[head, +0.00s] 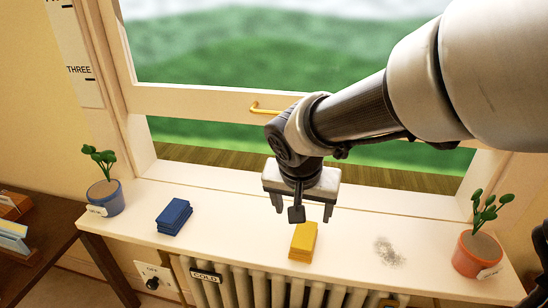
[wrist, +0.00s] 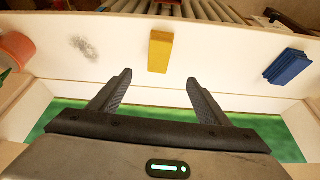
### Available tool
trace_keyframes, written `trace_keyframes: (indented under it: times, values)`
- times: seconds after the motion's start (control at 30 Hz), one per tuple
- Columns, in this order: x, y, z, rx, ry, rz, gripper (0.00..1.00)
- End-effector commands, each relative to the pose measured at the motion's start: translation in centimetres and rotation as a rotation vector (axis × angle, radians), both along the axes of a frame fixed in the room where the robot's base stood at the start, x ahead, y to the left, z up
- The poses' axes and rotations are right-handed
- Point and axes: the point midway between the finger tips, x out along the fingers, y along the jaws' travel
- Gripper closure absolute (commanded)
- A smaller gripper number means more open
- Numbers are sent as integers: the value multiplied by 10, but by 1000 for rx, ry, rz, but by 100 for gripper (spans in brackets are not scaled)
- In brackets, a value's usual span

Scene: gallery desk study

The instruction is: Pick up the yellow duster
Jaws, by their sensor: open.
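The yellow duster (head: 303,241) is a small block lying on the white window sill, near the sill's front edge. It also shows in the wrist view (wrist: 160,51), beyond my fingertips and roughly centred between them. My gripper (head: 301,211) is open and empty above the sill, behind the duster as seen from the head. In the wrist view its two fingers (wrist: 158,78) are spread apart, with the duster clear of both. Nothing hides the duster in the wrist view.
A blue duster (head: 174,217) lies on the sill to the left. A blue pot plant (head: 104,200) and an orange pot plant (head: 477,254) stand at the sill's ends. A grey dust patch (head: 389,252) marks the right side. A radiator (head: 260,290) is below; the window is behind.

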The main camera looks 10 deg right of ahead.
Motion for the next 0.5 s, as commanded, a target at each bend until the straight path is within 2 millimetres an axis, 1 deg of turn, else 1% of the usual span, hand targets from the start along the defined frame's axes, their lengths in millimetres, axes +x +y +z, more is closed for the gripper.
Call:
trace_keyframes:
  times: [0.17,0.4,0.5]
  values:
    - [10,-5,-30,-5,4,-5,30]
    - [28,-13,-80,-5,4,-5,30]
    - [35,-16,-96,-4,2,-6,30]
